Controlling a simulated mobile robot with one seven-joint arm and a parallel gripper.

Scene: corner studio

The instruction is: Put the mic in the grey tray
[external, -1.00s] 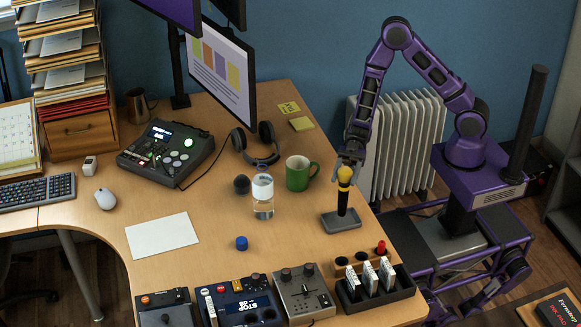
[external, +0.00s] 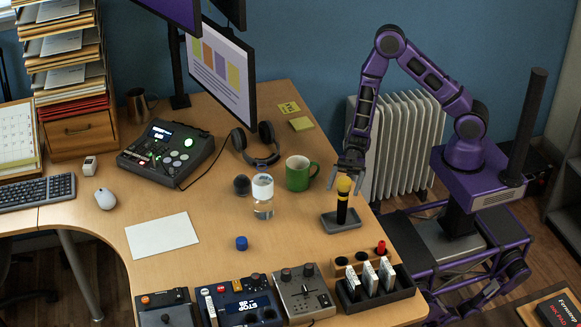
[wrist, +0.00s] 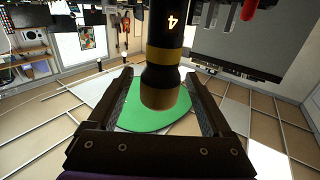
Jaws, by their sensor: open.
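The mic (external: 342,213) has a black body and a yellow head. It stands upright with its lower end in the small grey tray (external: 328,226) near the desk's right edge. My gripper (external: 345,187) is open around the upper part of the mic, pointing down. In the wrist view the mic (wrist: 165,55) shows a gold band and a number 4. It is between my spread fingers (wrist: 159,75), with a visible gap on each side. The tray is hard to make out in the wrist view.
A green mug (external: 298,174) and a clear bottle with a white lid (external: 262,197) stand left of the tray. A rack with white cards (external: 376,286) and a mixer (external: 305,293) are in front. White paper (external: 162,236) and a blue cap (external: 241,243) lie farther left.

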